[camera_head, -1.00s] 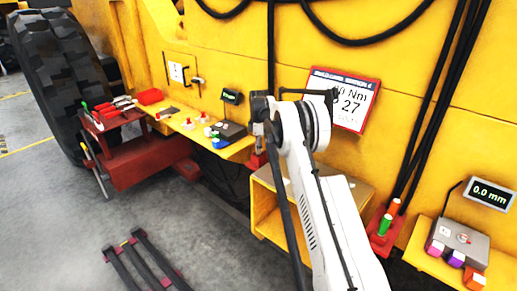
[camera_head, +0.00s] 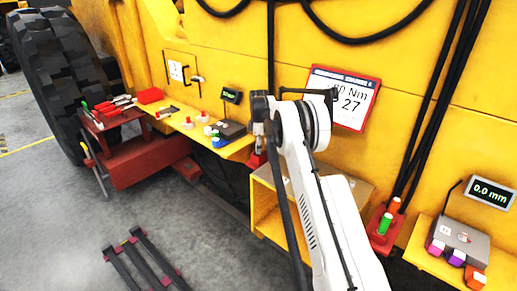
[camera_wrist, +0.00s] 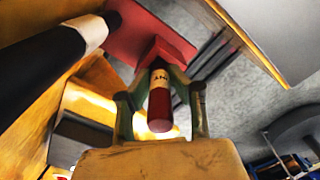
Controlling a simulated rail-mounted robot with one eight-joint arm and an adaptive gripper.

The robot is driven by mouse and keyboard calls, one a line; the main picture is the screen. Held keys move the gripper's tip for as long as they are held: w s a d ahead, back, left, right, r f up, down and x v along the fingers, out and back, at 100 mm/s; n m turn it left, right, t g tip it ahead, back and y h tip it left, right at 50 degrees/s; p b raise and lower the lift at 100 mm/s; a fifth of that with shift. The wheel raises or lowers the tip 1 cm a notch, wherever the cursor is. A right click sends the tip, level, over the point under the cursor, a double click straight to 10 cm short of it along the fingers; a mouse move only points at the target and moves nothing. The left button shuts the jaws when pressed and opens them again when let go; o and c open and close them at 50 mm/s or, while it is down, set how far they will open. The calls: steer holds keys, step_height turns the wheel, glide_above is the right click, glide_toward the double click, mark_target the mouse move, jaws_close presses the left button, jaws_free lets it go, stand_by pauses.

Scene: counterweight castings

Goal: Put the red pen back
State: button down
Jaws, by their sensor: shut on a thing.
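The red pen (camera_wrist: 160,103), with a white lettered band, is between the two fingers of my gripper (camera_wrist: 162,112) in the wrist view. My gripper is shut on it. A red block-like holder (camera_wrist: 176,50) lies just beyond the pen; I cannot tell whether they touch. In the head view my gripper (camera_head: 259,138) is at the left end of my white arm, above a small red piece (camera_head: 257,160) beside the yellow box. The pen itself is not clear in that view.
A thick black cylinder with a white band (camera_wrist: 50,65) fills the left of the wrist view. A yellow open box (camera_head: 265,215) is beside my arm. A red stand with orange and green pieces (camera_head: 385,232) is at right. Yellow shelves (camera_head: 425,262) hold devices. Black cables (camera_head: 425,130) hang at right.

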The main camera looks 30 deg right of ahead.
steer(key=shift+f, duration=0.2)
steer(key=c, duration=1.5)
jaws_free()
step_height(320, 180, up, 12)
steer(key=shift+r, duration=0.1)
steer(key=shift+r+p, duration=1.6)
steer(key=shift+r, duration=1.8)
